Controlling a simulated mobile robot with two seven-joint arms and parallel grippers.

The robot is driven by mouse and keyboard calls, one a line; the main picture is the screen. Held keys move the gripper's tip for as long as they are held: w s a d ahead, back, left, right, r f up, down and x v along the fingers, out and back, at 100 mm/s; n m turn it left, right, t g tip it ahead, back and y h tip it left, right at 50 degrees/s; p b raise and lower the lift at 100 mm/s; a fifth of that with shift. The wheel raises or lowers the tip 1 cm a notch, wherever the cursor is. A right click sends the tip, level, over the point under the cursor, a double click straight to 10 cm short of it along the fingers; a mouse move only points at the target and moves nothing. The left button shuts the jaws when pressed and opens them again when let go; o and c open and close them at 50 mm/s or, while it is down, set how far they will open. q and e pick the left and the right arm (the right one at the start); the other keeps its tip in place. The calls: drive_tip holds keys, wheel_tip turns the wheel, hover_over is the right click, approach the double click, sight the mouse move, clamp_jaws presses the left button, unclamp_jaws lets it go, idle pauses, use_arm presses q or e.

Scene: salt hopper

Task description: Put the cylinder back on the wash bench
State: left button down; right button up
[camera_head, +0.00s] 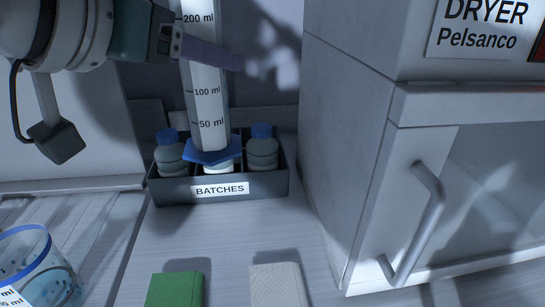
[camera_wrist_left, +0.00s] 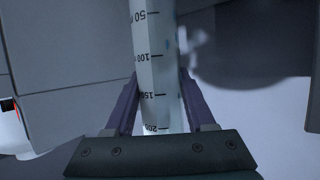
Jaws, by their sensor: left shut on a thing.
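A clear graduated cylinder (camera_head: 207,105) with black volume marks and a blue base (camera_head: 212,152) stands nearly upright in the head view. My left gripper (camera_head: 207,52) is shut on its upper part, with purple fingers on both sides. In the left wrist view the cylinder (camera_wrist_left: 154,60) runs between the fingers (camera_wrist_left: 158,92). The base overlaps the middle of the BATCHES tray (camera_head: 170,192); I cannot tell whether it touches anything there. Which surface is the wash bench is not labelled; a pale ridged surface (camera_head: 105,225) lies at left. My right gripper is not in view.
The tray holds grey bottles with blue caps, one at left (camera_head: 171,155) and one at right (camera_head: 262,150). The dryer (camera_head: 350,130) blocks the right side. A blue-rimmed beaker (camera_head: 40,270), a green book (camera_head: 175,290) and a pale book (camera_head: 275,287) are in front.

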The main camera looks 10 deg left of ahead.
use_arm(q)
wheel_tip(320, 180, down, 19)
drive_tip(key=b, duration=0.4)
drive_tip(key=shift+s+a+r, duration=0.15)
drive_tip(key=shift+r, duration=0.05)
drive_tip(key=shift+f, duration=0.1)
drive_tip(key=shift+c, duration=1.2)
unclamp_jaws()
